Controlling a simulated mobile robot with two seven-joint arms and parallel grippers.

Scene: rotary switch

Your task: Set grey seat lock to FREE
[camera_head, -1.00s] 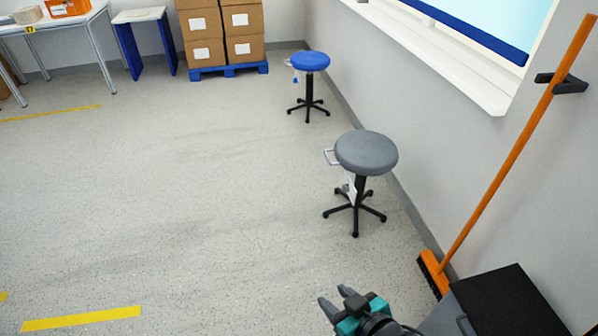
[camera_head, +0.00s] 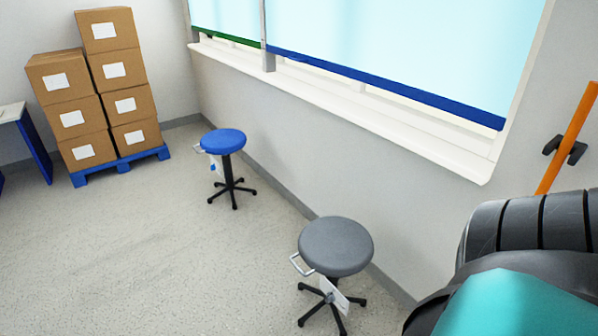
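The grey stool (camera_head: 336,246) stands on the floor near the right wall, with a round grey seat and a black star base. A pale loop handle (camera_head: 301,264) sticks out at the left of its seat. A white tag or plate (camera_head: 334,294) hangs below the seat; its writing is too small to read. No seat lock or its setting can be made out. A large part of my own arm, black and teal, fills the lower right. Neither gripper's fingers show in this view.
A blue stool (camera_head: 223,142) stands further back along the wall. Stacked boxes (camera_head: 122,72) sit on a blue pallet (camera_head: 120,165) at the back left. An orange broom handle (camera_head: 570,135) leans at the right wall. The floor left of the grey stool is clear.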

